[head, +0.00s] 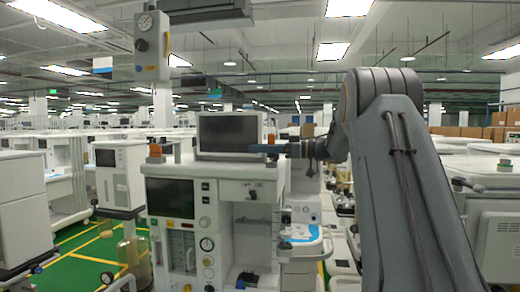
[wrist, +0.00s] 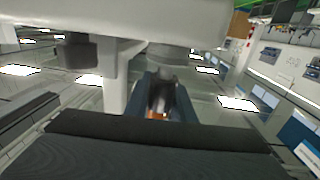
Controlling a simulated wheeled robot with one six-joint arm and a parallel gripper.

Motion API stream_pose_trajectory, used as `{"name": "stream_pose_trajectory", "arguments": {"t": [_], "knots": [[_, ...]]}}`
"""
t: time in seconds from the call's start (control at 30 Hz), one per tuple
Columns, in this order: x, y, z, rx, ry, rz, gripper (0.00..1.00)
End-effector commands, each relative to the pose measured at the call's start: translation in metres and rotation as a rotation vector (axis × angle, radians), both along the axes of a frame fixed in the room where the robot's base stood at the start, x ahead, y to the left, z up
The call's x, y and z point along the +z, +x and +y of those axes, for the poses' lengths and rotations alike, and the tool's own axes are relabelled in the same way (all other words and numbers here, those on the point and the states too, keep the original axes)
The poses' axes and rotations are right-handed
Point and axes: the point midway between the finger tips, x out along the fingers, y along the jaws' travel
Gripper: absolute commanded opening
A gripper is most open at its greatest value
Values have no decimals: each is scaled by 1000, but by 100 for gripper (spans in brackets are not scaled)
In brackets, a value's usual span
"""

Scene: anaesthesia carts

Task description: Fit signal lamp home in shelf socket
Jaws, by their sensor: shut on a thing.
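The signal lamp has an orange top (head: 271,139) that shows just above my gripper's blue fingers in the head view. My gripper (head: 262,148) reaches in from the right, at the right end of the cart's top shelf, and is shut on the lamp. The wrist view appears upside down. There the blue fingers (wrist: 163,95) close around the lamp's grey body, with a bit of orange (wrist: 156,115) beyond. A grey round socket (wrist: 172,52) on the white shelf (wrist: 190,18) lines up near the lamp's base. Whether the lamp is inside it cannot be told.
A dark monitor (head: 227,132) stands on the shelf left of my gripper. Another orange lamp (head: 155,149) sits at the shelf's left end. A dark post (wrist: 80,50) shows on the shelf in the wrist view. A gauge unit (head: 151,45) hangs above.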

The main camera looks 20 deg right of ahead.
Motion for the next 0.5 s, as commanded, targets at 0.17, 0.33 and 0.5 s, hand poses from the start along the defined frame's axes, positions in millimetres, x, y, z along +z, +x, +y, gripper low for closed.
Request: {"name": "stream_pose_trajectory", "arguments": {"t": [0.17, 0.33, 0.5], "knots": [[-4, 0, 0, 0, 0, 0, 0], [-8, 0, 0, 0, 0, 0, 0], [-12, 0, 0, 0, 0, 0, 0]]}}
